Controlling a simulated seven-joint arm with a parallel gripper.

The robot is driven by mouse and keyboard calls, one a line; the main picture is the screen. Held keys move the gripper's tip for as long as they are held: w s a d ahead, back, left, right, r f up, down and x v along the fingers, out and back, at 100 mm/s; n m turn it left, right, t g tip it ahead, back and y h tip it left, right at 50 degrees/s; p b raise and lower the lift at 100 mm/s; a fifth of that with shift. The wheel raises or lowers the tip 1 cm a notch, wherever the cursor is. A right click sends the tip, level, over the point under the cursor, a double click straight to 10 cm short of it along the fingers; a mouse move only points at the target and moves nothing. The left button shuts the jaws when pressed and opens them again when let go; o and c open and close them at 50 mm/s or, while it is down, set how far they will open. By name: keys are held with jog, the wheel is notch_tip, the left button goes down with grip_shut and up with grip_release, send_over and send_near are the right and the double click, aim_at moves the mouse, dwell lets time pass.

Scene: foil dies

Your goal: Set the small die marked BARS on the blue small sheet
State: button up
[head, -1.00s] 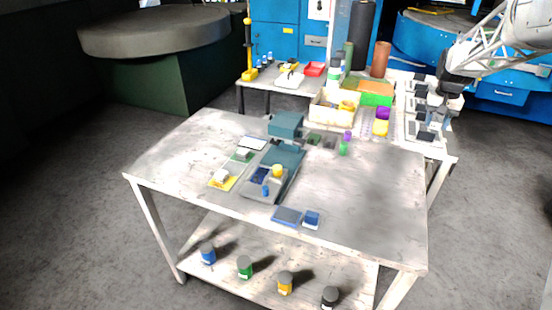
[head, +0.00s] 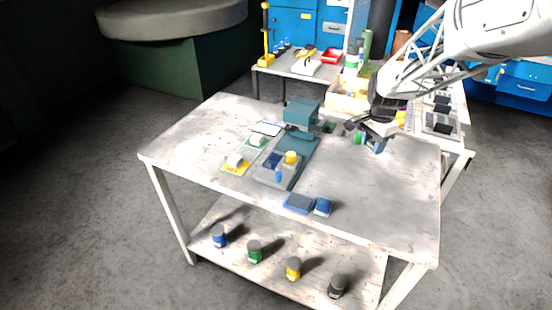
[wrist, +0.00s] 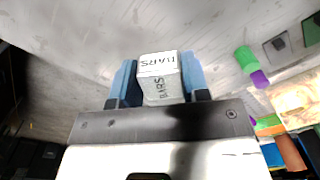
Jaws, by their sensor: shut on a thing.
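My gripper (head: 376,142) is above the back right part of the front table, its blue fingertips pointing down. In the wrist view, my gripper (wrist: 160,82) is shut on a white block, the BARS die (wrist: 158,64), with BARS printed on two faces. The die is held clear of the table. On the table to the left, a thin pale sheet with a bluish edge (head: 267,129) lies behind a green sheet (head: 250,147) and a yellow sheet (head: 231,169). A dark blue flat piece (head: 272,160) lies on the grey press bed. I cannot tell which is the blue small sheet.
A teal press (head: 302,115) stands at the table's back, with a yellow-topped piece (head: 291,157) on its bed. A blue pad (head: 298,203) and blue block (head: 323,207) lie near the front edge. The table's right front is bare.

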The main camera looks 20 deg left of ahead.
jog(key=s+a+f+m, duration=0.3)
jog(key=s+a+m, duration=0.7)
jog(key=s+a, duration=0.9)
jog(key=shift+s+a+m, duration=0.25)
jog(key=shift+a+m, duration=0.05)
jog(key=shift+a, duration=0.2)
jog(key=shift+w+f, duration=0.1)
send_over(274, 157)
jog(key=shift+s+d+f, duration=0.25)
jog(key=shift+s+f, duration=0.2)
jog(key=shift+f, duration=0.25)
jog(key=shift+w, duration=0.1)
jog(key=shift+w+a, duration=0.2)
jog(key=shift+f, duration=1.8)
jog(key=shift+f, duration=0.15)
jog(key=o, duration=0.8)
